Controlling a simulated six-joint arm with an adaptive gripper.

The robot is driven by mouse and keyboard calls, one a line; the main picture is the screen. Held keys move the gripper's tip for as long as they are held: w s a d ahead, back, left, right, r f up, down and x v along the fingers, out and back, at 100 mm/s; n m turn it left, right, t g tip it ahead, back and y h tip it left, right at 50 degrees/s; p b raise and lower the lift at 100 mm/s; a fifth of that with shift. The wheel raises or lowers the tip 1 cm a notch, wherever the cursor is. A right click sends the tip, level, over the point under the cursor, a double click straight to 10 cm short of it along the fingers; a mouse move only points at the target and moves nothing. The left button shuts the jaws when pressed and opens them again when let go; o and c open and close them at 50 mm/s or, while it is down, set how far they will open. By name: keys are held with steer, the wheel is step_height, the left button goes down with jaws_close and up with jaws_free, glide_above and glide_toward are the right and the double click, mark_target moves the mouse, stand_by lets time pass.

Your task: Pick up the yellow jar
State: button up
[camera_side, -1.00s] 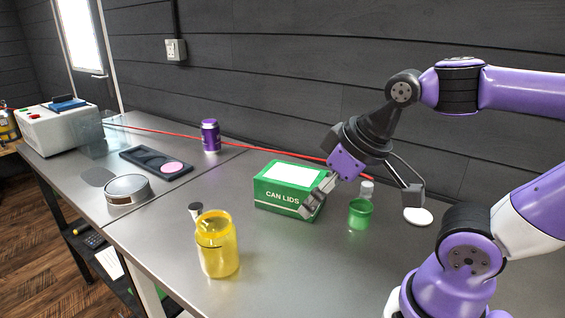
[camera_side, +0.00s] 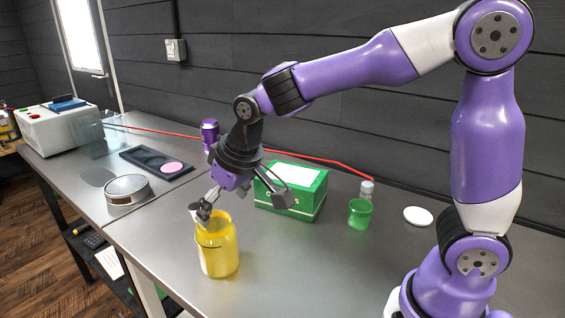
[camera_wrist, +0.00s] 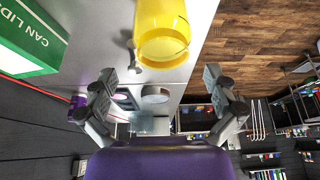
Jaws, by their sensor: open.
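The yellow jar (camera_side: 218,250) stands upright on the metal bench near its front edge in the side view. It is translucent yellow and its top looks open. It also shows at the top of the wrist view (camera_wrist: 162,32). My gripper (camera_side: 246,206) is above and slightly behind the jar, with its fingers spread wide. One finger overlaps the jar's rim in the side view; I cannot tell if it touches. In the wrist view both fingertips of my gripper (camera_wrist: 160,78) are apart with nothing held, and the jar lies beyond them.
A green can-lids box (camera_side: 302,204) stands close behind the jar on the right. A green cup (camera_side: 360,213) and a white disc (camera_side: 418,215) are further right. A purple can (camera_side: 209,131), a black tray (camera_side: 150,157) and a round metal tin (camera_side: 128,190) are left. Bench between jar and cup is clear.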

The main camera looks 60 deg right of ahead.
mark_target(217, 239)
steer(key=x, duration=0.4)
steer(key=shift+f, duration=0.35)
steer(key=x, duration=0.5)
steer(key=shift+s+a+f, duration=0.1)
steer(key=shift+s+f, duration=0.1)
steer(key=shift+s, duration=0.05)
steer(key=c, duration=1)
